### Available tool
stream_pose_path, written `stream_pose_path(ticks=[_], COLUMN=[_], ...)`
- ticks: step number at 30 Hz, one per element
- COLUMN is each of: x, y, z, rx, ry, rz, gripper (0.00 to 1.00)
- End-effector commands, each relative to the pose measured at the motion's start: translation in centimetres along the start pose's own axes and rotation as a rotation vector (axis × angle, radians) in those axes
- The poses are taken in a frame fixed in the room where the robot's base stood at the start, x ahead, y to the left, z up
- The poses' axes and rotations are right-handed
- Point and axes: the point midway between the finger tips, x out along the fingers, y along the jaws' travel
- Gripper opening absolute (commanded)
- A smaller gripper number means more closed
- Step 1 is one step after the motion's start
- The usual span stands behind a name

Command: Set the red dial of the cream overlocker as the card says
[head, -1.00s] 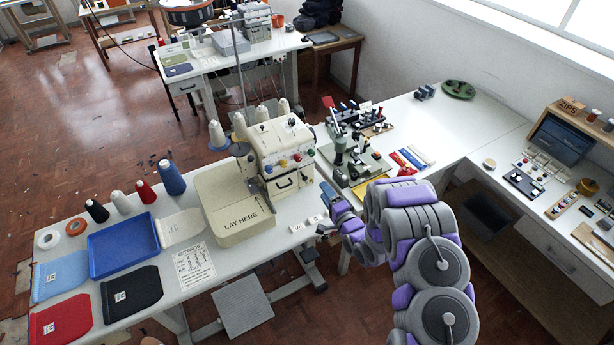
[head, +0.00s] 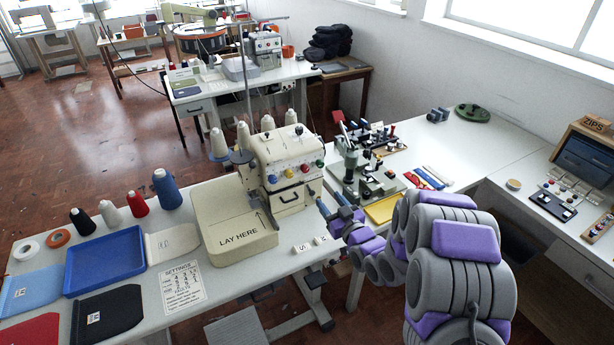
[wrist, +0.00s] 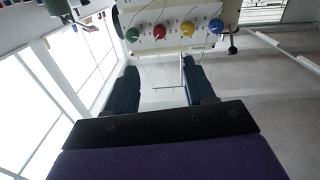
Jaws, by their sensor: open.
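The cream overlocker (head: 262,150) stands on the white table, with a row of blue, yellow, red and green dials on its front. The red dial (head: 304,167) is third from the left in the head view. In the wrist view, which is upside down, the red dial (wrist: 159,31) is second from the left, between green and yellow. Its setting is too small to read. The settings card (head: 182,287) lies flat at the table's front; its digits are not clearly legible. My gripper (head: 328,203) is open and empty, in front of the overlocker's right side, apart from the dials.
A cream tray marked LAY HERE (head: 235,236) adjoins the overlocker's left. Thread cones (head: 243,136) stand behind it. Two small white tiles (head: 302,248) lie at the table edge below my gripper. A green machine (head: 350,165) stands to the right.

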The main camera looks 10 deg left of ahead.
Motion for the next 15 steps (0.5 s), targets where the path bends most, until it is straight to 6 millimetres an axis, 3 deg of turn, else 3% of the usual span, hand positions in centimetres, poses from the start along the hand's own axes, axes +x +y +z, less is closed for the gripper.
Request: stream_pose_path(ticks=[15], x=[8.6], y=[-0.1], z=[0.2], rx=[0.001], ry=[0.0], rz=[-0.001], gripper=[0.54])
